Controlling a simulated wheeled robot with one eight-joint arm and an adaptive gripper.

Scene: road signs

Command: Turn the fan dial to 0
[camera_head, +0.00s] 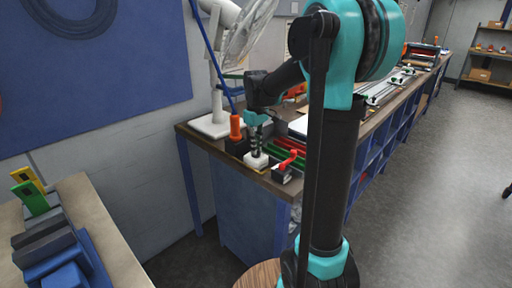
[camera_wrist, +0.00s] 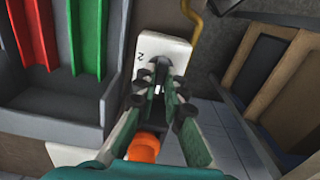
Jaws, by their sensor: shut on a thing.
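The fan dial is a dark knob (camera_wrist: 158,68) on a small white box (camera_wrist: 176,52) with a printed "2" showing at the left. The white box also shows in the head view (camera_head: 256,161), near the bench's front corner. My gripper (camera_wrist: 159,88) points down over the box and is shut on the knob. It also shows in the head view (camera_head: 257,150). The fingers hide most of the dial and its other marks. The white fan (camera_head: 243,38) stands behind on a white base (camera_head: 211,126).
An orange-handled tool (camera_head: 236,127) stands in a dark holder left of my gripper. A box with a red lever (camera_head: 290,158) is close on the right. A grey bin (camera_wrist: 75,110) holds red and green strips. A yellow cable (camera_wrist: 192,20) leaves the white box.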

